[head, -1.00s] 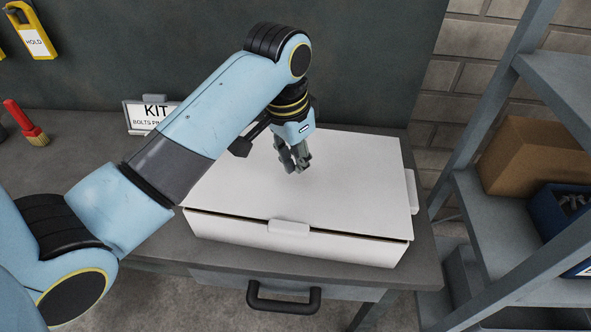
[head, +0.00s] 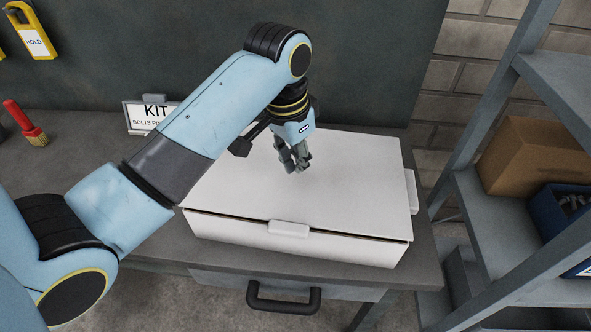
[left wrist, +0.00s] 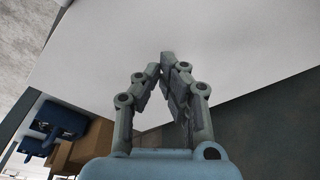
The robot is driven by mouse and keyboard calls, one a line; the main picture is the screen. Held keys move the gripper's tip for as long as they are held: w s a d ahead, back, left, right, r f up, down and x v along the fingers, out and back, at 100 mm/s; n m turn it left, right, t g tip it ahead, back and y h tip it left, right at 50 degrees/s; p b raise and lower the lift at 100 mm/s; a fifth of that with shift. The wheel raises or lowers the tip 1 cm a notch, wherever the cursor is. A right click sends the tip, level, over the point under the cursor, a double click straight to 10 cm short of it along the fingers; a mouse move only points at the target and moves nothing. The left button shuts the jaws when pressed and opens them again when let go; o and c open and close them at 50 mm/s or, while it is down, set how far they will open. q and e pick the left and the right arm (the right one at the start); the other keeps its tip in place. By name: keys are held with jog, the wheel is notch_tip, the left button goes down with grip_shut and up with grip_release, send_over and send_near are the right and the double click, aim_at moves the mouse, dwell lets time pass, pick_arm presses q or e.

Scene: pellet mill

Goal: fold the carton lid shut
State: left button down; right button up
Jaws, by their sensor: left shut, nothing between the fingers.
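The white carton (head: 290,240) sits on the grey workbench, and its lid (head: 352,180) lies almost flat over it. A thin dark gap runs between the lid's front edge and the front wall. A small white tab (head: 289,229) hangs at the middle of the front edge, and another flap shows at the right side. My left gripper (head: 295,168) points down at the lid's upper surface, shut and empty; I cannot tell whether the tips touch. In the left wrist view the shut fingers (left wrist: 168,62) show against the white lid (left wrist: 220,40). My right gripper is not in view.
A kit sign (head: 150,114) stands at the back left, partly behind my left arm. A red-handled brush (head: 27,122) lies at far left. A metal shelf (head: 500,215) with a cardboard box (head: 530,155) and blue bin (head: 565,215) stands close on the right.

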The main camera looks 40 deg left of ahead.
aim_at(298, 180)
pick_arm(q)
jog(key=shift+f+b, duration=0.7)
jog(key=shift+f, duration=1.05)
notch_tip(298, 180, up, 3)
jog(key=shift+f+p, duration=0.15)
jog(key=shift+p, duration=1.1)
jog(key=shift+r, duration=0.6)
notch_tip(298, 180, up, 5)
jog(key=shift+r, duration=0.15)
